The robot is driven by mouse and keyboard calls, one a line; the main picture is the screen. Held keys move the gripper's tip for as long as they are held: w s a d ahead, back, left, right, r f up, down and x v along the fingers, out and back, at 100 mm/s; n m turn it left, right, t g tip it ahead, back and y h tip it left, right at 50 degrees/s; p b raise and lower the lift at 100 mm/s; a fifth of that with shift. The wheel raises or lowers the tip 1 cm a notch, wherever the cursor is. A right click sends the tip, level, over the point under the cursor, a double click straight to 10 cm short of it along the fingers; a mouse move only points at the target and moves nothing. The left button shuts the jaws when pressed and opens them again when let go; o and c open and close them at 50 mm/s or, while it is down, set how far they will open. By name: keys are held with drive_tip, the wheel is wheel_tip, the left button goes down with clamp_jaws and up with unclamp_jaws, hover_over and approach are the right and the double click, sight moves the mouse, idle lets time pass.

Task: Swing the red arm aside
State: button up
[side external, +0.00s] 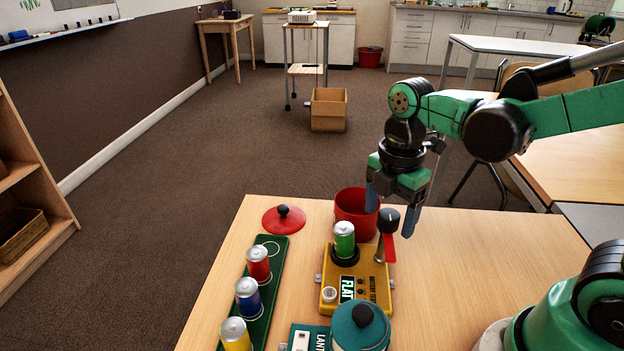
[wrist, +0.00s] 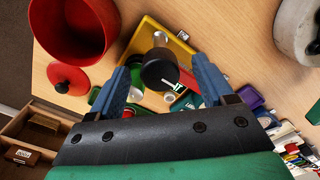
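The yellow battery tester (side external: 382,296) stands on the table, its display reading FLAT. A green battery (side external: 344,238) stands upright in its black socket. The red arm (side external: 389,248) is at the tester's back right, below a black knob (side external: 388,219) on a metal post. My gripper (side external: 391,211) is open and points down over that corner. In the wrist view, the black knob (wrist: 158,69) sits between the spread fingertips of my gripper (wrist: 161,80), with gaps visible at both sides. The tester's yellow body (wrist: 150,29) shows behind it.
A red pot (side external: 352,211) stands close behind the tester, its red lid (side external: 283,220) to the left. A green tray (side external: 270,300) holds red, blue and yellow batteries. The table's right side (side external: 470,260) is clear.

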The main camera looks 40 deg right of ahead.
sight(385, 211)
drive_tip(key=shift+r, duration=2.85)
drive_tip(key=m, duration=0.1)
drive_tip(key=m+t, duration=0.1)
drive_tip(key=m, duration=0.1)
drive_tip(key=shift+f+m, duration=0.3)
drive_tip(key=shift+f, duration=0.05)
drive_tip(key=m+t, duration=0.1)
drive_tip(key=m, duration=0.1)
drive_tip(key=m+t, duration=0.1)
drive_tip(key=m, duration=0.3)
drive_tip(key=shift+w+f+t, duration=0.1)
drive_tip(key=shift+f+t, duration=0.25)
drive_tip(key=shift+t, duration=0.05)
drive_tip(key=m, duration=0.1)
drive_tip(key=m+t, duration=0.1)
drive_tip(key=m, duration=0.1)
drive_tip(key=m+t, duration=0.1)
drive_tip(key=m, duration=0.1)
drive_tip(key=shift+w+f, duration=0.15)
drive_tip(key=shift+f, duration=0.1)
drive_tip(key=m+t, duration=0.1)
drive_tip(key=m, duration=0.2)
drive_tip(key=shift+w+m, duration=0.15)
drive_tip(key=shift+m, duration=0.15)
